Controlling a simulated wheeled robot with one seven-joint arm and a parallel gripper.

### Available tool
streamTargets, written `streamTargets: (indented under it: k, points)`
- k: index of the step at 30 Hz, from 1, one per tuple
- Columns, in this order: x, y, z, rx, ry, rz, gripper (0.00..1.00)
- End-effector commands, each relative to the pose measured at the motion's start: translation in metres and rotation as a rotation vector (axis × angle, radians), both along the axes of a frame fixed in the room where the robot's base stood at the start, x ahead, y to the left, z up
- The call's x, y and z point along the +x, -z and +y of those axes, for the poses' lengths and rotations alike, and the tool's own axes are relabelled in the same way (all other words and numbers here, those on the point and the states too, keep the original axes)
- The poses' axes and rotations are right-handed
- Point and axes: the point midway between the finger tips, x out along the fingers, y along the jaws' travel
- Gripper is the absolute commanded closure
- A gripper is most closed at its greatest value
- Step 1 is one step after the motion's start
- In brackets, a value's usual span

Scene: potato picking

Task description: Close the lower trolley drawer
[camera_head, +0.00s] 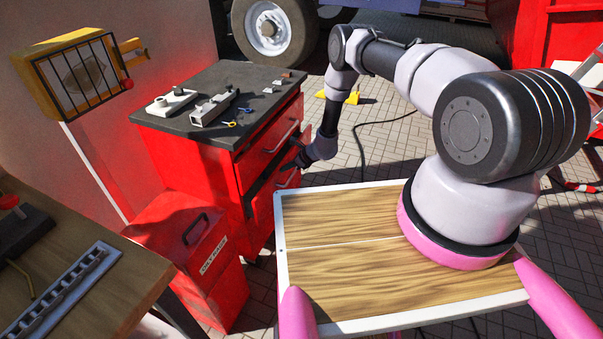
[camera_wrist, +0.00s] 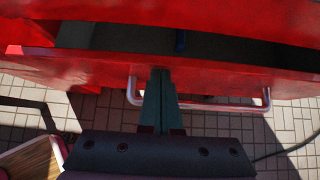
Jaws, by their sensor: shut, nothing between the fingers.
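The red trolley (camera_head: 195,155) with a dark top stands left of centre in the head view. Its lower drawer (camera_head: 262,198) stands partly open, with a dark gap above its front. In the wrist view the lower drawer's red front (camera_wrist: 225,78) crosses the picture, with its dark interior (camera_wrist: 110,38) behind. The drawer's handle (camera_wrist: 220,107) is a metal bar. My gripper (camera_wrist: 161,72) is shut and empty, its tips at the drawer front near the handle's left end. Whether they touch is unclear. It also shows at the trolley front in the head view (camera_head: 300,160).
A red bin (camera_head: 205,260) stands in front of the trolley. A workbench (camera_head: 110,300) is at lower left. Tools and parts (camera_head: 213,108) lie on the trolley top. Paved floor right of the trolley is mostly clear.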

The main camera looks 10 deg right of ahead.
Motion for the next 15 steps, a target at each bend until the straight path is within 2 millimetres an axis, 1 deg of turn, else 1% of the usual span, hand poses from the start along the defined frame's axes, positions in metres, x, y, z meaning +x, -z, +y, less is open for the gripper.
streamTargets:
  k: [1,6,10,15]
  points:
    - [0.005,0.000,0.009,0.001,-0.003,-0.002,1.00]
    - [0.016,0.000,0.029,0.001,-0.001,-0.002,1.00]
    - [0.022,0.000,0.038,0.001,-0.001,-0.001,1.00]
    - [0.025,0.000,0.043,0.002,0.000,-0.001,1.00]
